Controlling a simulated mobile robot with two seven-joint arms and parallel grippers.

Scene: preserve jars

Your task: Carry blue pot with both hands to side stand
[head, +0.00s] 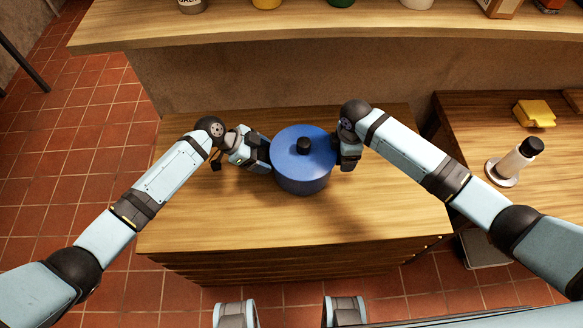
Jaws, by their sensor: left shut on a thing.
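The blue pot (302,178) with its lid and black knob is upright over the middle of the wooden cabinet top (220,220). I cannot tell whether its base touches the wood. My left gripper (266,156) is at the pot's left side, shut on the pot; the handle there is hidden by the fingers. My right gripper (338,154) is at the pot's right side, against or very close to it. Its fingers are mostly hidden, so its grip is unclear. Which surface is the side stand is not clear from this view.
A lower wooden table (480,125) at the right holds a yellow object (534,113) and a pale bottle with a black cap (513,162). A raised wooden shelf (330,30) with several jars runs along the back. Red tiled floor (70,140) is open at the left.

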